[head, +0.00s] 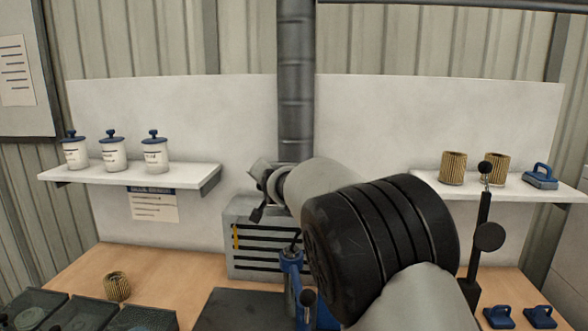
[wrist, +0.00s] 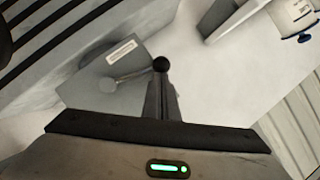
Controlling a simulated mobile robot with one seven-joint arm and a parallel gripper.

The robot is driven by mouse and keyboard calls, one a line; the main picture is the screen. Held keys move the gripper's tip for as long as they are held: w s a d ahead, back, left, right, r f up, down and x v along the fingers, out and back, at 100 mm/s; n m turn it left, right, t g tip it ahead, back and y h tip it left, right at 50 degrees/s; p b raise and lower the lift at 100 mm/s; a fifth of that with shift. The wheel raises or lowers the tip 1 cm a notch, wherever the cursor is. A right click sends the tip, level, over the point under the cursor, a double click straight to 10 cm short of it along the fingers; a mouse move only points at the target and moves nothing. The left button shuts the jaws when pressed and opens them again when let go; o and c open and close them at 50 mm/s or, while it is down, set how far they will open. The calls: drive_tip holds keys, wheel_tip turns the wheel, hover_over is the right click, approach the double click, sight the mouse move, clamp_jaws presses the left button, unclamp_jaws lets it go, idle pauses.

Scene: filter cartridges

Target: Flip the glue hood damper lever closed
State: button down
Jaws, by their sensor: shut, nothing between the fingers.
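The glue hood (head: 233,213) is a grey box with dark slots and a yellow strip, standing at the back of the bench. In the wrist view its damper lever (wrist: 132,76) is a grey rod with a black ball knob (wrist: 160,64), running from a round pivot (wrist: 108,86) on a grey plate with a white label. My gripper (wrist: 164,90) is shut and empty, with its fingertips at the knob; I cannot tell whether they touch. In the head view my gripper (head: 257,212) is at the hood's upper part, and I cannot make out the lever there.
A left shelf (head: 200,172) holds white jars with blue lids. A right shelf (head: 430,183) holds tan cartridges and a blue-handled item. A blue press-like tool (head: 291,272) stands before the hood. Trays (head: 75,312) and a cartridge (head: 117,287) occupy the bench's left.

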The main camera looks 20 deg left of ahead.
drive_tip(key=shift+s+a+f+n+h, duration=0.1)
drive_tip(key=shift+a+f+n+h, duration=0.2)
drive_tip(key=shift+f, duration=0.2)
drive_tip(key=shift+a+f+n+h, duration=0.2)
drive_tip(key=shift+f+n+h, duration=0.1)
drive_tip(key=shift+f, duration=0.3)
drive_tip(key=shift+s, duration=0.1)
